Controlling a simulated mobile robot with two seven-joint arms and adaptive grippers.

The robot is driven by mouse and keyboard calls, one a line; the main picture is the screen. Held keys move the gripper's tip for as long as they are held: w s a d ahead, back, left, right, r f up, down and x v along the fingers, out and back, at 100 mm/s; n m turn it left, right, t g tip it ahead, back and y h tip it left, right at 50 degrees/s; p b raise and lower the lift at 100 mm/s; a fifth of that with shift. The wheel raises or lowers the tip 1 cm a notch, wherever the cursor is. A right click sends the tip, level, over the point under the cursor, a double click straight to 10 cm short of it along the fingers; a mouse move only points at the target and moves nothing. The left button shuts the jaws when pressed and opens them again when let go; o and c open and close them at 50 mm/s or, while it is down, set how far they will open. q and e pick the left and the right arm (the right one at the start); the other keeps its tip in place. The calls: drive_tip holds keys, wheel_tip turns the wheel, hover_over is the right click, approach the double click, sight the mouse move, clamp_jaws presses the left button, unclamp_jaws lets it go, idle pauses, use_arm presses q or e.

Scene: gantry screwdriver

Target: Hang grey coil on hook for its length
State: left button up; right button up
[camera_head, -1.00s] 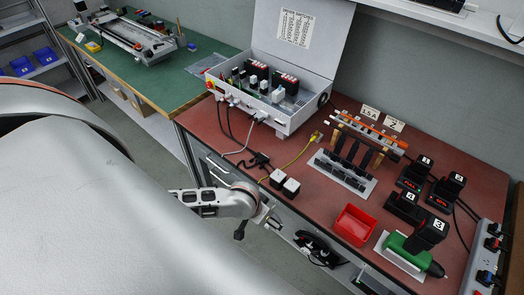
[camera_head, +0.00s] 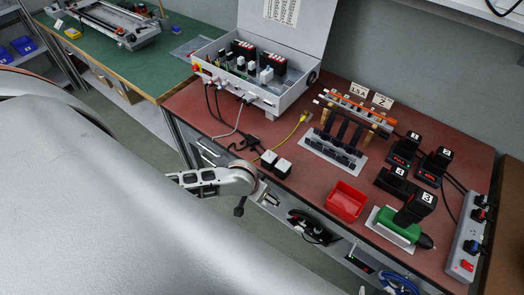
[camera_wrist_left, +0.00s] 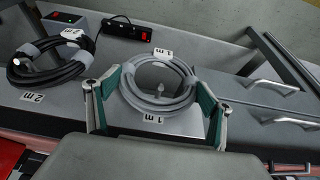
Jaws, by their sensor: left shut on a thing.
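The grey coil (camera_wrist_left: 160,107) is a ring of grey cable with a "1 m" tag, and it lies between the fingers of my left gripper (camera_wrist_left: 157,88) in the left wrist view. The green-lined fingers are shut on it from both sides. A small pale peg (camera_wrist_left: 137,82) shows through the ring's opening; I cannot tell whether it passes through the coil. In the head view my left gripper (camera_head: 268,199) is small, at the bench's front side, its hold unclear. My right gripper is not in view.
A black coil (camera_wrist_left: 45,63) tagged "2 m" hangs beside the grey one and also shows below the bench edge in the head view (camera_head: 312,227). Drawers with bar handles (camera_wrist_left: 280,85) lie right of the grey coil. The red bench top (camera_head: 300,187) carries a red bin (camera_head: 346,201).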

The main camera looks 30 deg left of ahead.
use_arm(q)
drive_tip(key=o, duration=1.3)
drive_tip(key=shift+c, duration=0.2)
drive_tip(key=v, duration=1.2)
drive_tip(key=d+f+m+t+h, duration=0.1)
drive_tip(key=d+f+t+h, duration=0.1)
drive_tip(key=d+f, duration=0.3)
drive_tip(key=s+f+m+t, duration=0.2)
drive_tip(key=s+t, duration=0.2)
drive_tip(key=s, duration=0.1)
drive_tip(key=shift+s, duration=0.35)
